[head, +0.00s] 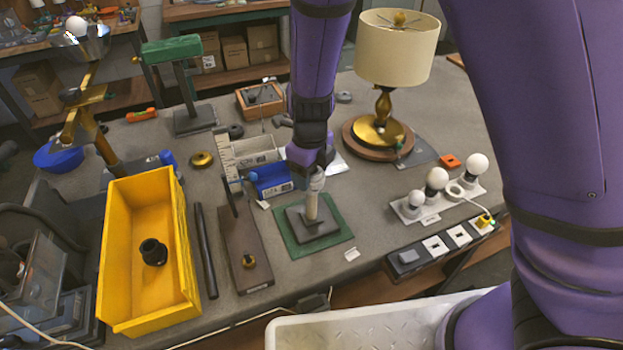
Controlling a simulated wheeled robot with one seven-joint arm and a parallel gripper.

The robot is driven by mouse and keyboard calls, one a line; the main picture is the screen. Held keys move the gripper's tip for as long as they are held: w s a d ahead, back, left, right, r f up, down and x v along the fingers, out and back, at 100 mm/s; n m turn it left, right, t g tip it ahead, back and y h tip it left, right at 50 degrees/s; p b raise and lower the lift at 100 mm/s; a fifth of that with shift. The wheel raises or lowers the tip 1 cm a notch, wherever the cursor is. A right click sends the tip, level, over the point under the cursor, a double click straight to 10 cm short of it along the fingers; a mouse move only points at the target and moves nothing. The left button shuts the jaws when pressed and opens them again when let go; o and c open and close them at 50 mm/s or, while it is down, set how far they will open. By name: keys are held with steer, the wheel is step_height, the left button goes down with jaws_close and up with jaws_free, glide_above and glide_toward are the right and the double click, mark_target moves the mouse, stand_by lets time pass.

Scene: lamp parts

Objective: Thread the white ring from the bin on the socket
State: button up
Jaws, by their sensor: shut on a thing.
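My gripper (312,168) points down over the top of an upright pale post on a dark square base (314,225), which stands on a green mat (340,245). It is shut on a small whitish piece (317,181), which looks like the white ring, right at the top of the post. The piece is small and partly hidden by the fingers. I cannot tell the socket apart from the post top, nor whether the ring is around it or only above it. The yellow bin (188,275) at left holds a black hollow part (153,251); no white ring shows in it.
A dark board (238,245) and a black tube (206,250) lie left of the mat. A blue box (272,180) stands just behind the post. A bulb holder strip (420,212) and a lamp (397,50) are at right. A small white piece (351,254) lies near the front edge.

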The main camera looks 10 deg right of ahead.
steer(key=m, duration=0.4)
steer(key=shift+s+d+f, duration=0.1)
steer(key=shift+f, duration=0.05)
steer(key=o, duration=1.3)
steer(key=shift+m, duration=0.4)
steer(key=shift+c, duration=0.2)
steer(key=shift+r, duration=0.55)
step_height(320, 180, up, 10)
